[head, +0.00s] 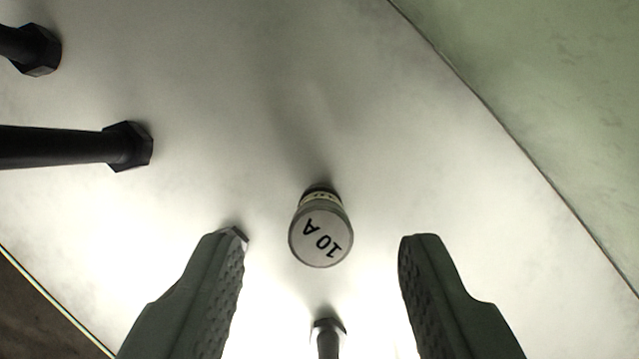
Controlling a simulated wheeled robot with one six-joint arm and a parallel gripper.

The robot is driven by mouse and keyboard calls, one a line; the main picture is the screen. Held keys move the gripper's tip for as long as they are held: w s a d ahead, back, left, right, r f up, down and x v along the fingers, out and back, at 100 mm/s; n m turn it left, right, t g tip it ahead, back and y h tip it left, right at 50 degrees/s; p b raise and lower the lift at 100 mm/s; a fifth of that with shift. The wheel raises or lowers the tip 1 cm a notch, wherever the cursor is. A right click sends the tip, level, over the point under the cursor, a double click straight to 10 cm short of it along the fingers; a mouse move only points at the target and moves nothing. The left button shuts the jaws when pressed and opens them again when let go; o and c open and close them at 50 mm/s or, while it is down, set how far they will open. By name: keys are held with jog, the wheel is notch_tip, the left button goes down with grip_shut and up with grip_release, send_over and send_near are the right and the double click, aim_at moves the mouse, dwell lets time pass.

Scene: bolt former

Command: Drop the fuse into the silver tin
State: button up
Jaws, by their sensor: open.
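The fuse (321,236) stands upright on a pale surface, seen from above, with a round cap marked "10 A". My gripper (322,240) is open, one finger to the left of the fuse and one to the right. There is a clear gap on both sides, and neither finger appears to touch it. The silver tin is not in view.
Another bolt (327,338) shows at the bottom edge, between my fingers. A greenish surface (560,80) lies beyond an edge at the right. The middle above the fuse is clear.

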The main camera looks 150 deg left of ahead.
aim_at(322, 257)
jog(key=shift+x, duration=1.2)
jog(key=shift+s, duration=0.1)
jog(key=shift+c, duration=0.3)
grip_shut()
notch_tip(322, 257, up, 18)
